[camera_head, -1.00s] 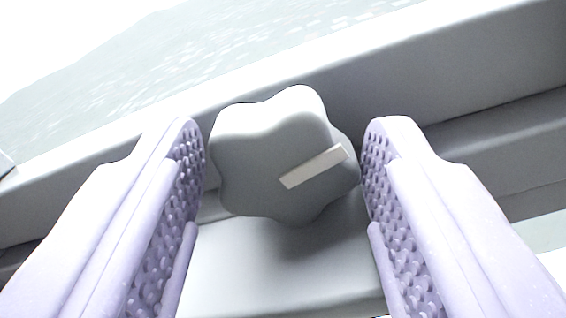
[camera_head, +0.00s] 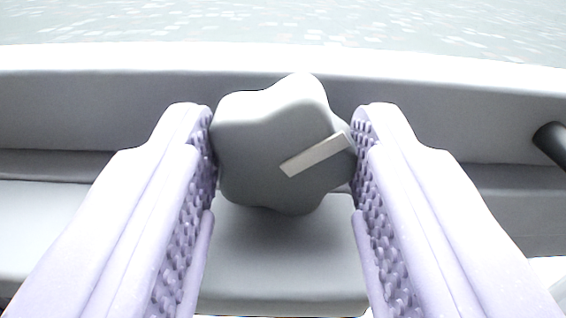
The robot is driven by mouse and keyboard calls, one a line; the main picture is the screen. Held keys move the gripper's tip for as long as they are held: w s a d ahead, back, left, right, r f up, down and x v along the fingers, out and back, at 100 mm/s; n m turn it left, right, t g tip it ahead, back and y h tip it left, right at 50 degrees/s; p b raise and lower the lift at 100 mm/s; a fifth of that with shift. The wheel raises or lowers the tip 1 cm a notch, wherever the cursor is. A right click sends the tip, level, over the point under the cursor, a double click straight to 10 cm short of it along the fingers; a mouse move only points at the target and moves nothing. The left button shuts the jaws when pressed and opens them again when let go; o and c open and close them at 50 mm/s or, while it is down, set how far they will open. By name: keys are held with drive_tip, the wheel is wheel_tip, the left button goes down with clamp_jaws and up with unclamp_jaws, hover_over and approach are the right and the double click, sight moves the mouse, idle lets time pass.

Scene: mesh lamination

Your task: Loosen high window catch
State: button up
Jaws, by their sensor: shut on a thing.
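The window catch is a grey, lobed knob (camera_head: 262,150) with a pale raised bar (camera_head: 316,154) on its face, in the middle of the view. The bar slants up to the right. My gripper (camera_head: 284,145) has two lilac fingers with studded inner pads, one on each side of the knob. It is shut on the knob, with both pads against its lobes. The knob's back and its mount are hidden behind it.
A grey window frame (camera_head: 110,105) runs level across the view behind the knob. Pale, speckled glass or outdoor ground (camera_head: 280,22) shows above it. A dark rod-like part (camera_head: 551,143) juts in at the right edge.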

drive_tip(key=shift+f+n+b, duration=0.15)
drive_tip(key=shift+n+b, duration=1.05)
drive_tip(key=shift+n, duration=0.2)
drive_tip(key=o, duration=1.1)
drive_tip(key=shift+c, duration=0.2)
drive_tip(key=shift+a, duration=0.1)
drive_tip(key=s, duration=0.7)
drive_tip(key=shift+s+b, duration=0.3)
drive_tip(key=shift+s, duration=0.1)
